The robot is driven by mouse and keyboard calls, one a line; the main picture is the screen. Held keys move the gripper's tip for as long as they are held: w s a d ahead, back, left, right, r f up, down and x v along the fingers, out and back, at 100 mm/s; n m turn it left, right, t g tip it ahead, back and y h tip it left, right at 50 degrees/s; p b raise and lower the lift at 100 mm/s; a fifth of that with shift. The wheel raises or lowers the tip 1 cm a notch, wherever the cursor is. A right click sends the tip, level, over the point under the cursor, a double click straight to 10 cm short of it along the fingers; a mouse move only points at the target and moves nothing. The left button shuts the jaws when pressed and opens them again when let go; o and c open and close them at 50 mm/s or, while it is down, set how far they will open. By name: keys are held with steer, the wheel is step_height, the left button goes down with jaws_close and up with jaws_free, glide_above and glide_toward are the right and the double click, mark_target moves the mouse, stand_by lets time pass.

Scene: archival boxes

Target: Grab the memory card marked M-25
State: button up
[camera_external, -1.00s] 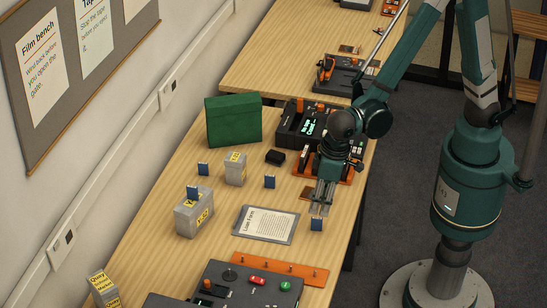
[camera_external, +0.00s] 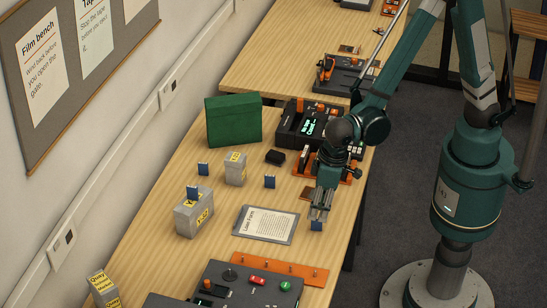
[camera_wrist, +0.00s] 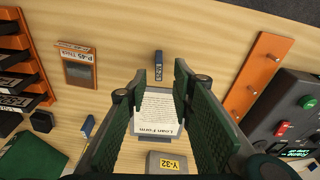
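Several small blue cards stand on the desk; no marking on them is readable, so I cannot tell which is M-25. One blue card (camera_external: 317,226) stands near the desk's right edge, just below my gripper (camera_external: 320,214). In the wrist view this card (camera_wrist: 158,64) stands just beyond my gripper (camera_wrist: 160,76), in line with the gap between the fingers. The green-padded fingers are apart with nothing gripped. Other blue cards stand behind the loan form (camera_external: 270,182), near the small grey box (camera_external: 203,169), and at the larger grey box (camera_external: 193,192).
The loan form (camera_external: 264,224) lies left of my gripper. A brown plaque (camera_wrist: 77,66) lies nearby. An orange peg strip (camera_external: 280,268) and dark control console (camera_external: 240,285) are in front. A dark machine (camera_external: 298,122) and green box (camera_external: 233,120) stand behind.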

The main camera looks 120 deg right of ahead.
mark_target(317, 218)
steer(key=shift+w+d+f+b, duration=0.15)
steer(key=shift+f+b, duration=0.1)
steer(key=shift+f, duration=1.05)
steer(key=shift+d+f+b, duration=0.1)
steer(key=shift+f+b, duration=0.1)
steer(key=shift+f, duration=1.1)
steer(key=shift+c, duration=0.6)
jaws_close()
